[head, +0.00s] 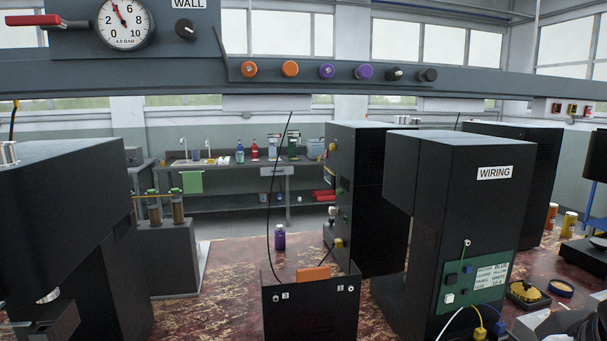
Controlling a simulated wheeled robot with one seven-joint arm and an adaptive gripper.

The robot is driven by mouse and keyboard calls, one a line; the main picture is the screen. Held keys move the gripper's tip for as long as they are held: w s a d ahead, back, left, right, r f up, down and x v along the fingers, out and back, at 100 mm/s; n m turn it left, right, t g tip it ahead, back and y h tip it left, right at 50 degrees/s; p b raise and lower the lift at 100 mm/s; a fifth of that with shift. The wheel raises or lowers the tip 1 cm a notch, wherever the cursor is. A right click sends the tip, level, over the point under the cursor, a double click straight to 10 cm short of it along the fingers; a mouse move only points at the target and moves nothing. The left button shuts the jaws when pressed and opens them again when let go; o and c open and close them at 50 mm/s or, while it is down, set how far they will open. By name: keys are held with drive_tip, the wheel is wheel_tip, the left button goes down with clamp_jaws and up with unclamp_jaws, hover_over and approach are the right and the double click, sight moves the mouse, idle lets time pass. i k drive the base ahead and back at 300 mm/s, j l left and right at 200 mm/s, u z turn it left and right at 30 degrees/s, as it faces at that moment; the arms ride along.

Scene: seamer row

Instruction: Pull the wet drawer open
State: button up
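A grey bench with a sink stands against the far wall in the head view. Under its top, right of the middle, is a small pale drawer front (273,171), which looks shut. Any lettering on it is too small to read, so I cannot confirm that it is the wet drawer. I cannot make out my gripper in this view.
A worn red worktop (215,290) lies between me and the bench. It carries a black box with a cable (310,315), a purple bottle (280,238) and a tall black WIRING machine (460,200). A green cloth (192,183) hangs from the bench. A gauge panel (75,40) is overhead.

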sight(279, 169)
drive_tip(key=l+z, duration=0.15)
drive_tip(key=z, duration=0.2)
drive_tip(key=l+z, duration=0.15)
drive_tip(key=z, duration=0.2)
drive_tip(key=i+l+z, duration=0.45)
drive_tip(key=l, duration=0.25)
drive_tip(key=i+l+z, duration=0.4)
drive_tip(key=l, duration=0.2)
drive_tip(key=i+l+z, duration=0.45)
drive_tip(key=i+z, duration=0.5)
drive_tip(key=i, duration=3.15)
drive_tip(key=i+j+u, duration=0.1)
drive_tip(key=i+u, duration=0.3)
drive_tip(key=i+l+u, duration=0.1)
drive_tip(key=i+u, duration=0.3)
drive_tip(key=i, duration=0.2)
drive_tip(key=i+l+u, duration=0.25)
drive_tip(key=i+u, duration=0.15)
drive_tip(key=i+j+u, duration=0.2)
drive_tip(key=i+u, duration=0.65)
drive_tip(key=i+l+u, duration=0.15)
drive_tip(key=i+u, duration=0.25)
drive_tip(key=i, duration=0.2)
drive_tip(key=i+u, duration=0.2)
drive_tip(key=i, duration=0.75)
drive_tip(key=i+l+u, duration=0.1)
drive_tip(key=i+u, duration=0.15)
drive_tip(key=i, duration=0.7)
drive_tip(key=i+u, duration=0.1)
drive_tip(key=i, duration=1.75)
